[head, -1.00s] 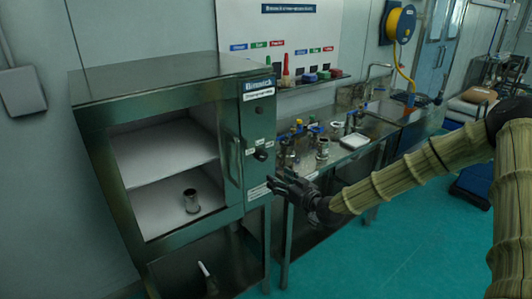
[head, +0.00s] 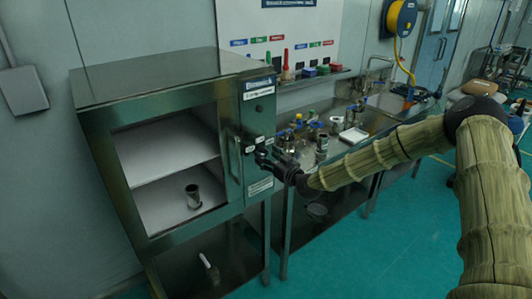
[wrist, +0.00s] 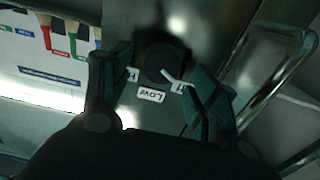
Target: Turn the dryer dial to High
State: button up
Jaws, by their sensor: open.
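The dryer (head: 160,85) is a dark metal cabinet on the left in the head view. Its black round dial (wrist: 160,58) shows in the wrist view, with a white pointer slanting toward the lower right. An upside-down LOW label (wrist: 151,95) sits below it. Labels on either side are partly hidden and I cannot read them. My gripper (head: 268,158) is at the dryer's control panel in the head view, hiding most of the dial. In the wrist view my gripper (wrist: 163,72) is open, its fingers on either side of the dial. I cannot tell whether they touch it.
The dryer's vertical handle (head: 234,160) is just left of the dial; it also shows at right in the wrist view (wrist: 275,75). A metal cup (head: 193,196) stands inside the dryer. A bench (head: 345,155) with bottles is to the right. The teal floor in front is clear.

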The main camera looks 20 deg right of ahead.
jog(key=shift+w+a, duration=0.25)
jog(key=shift+w, duration=0.4)
jog(key=c, duration=1)
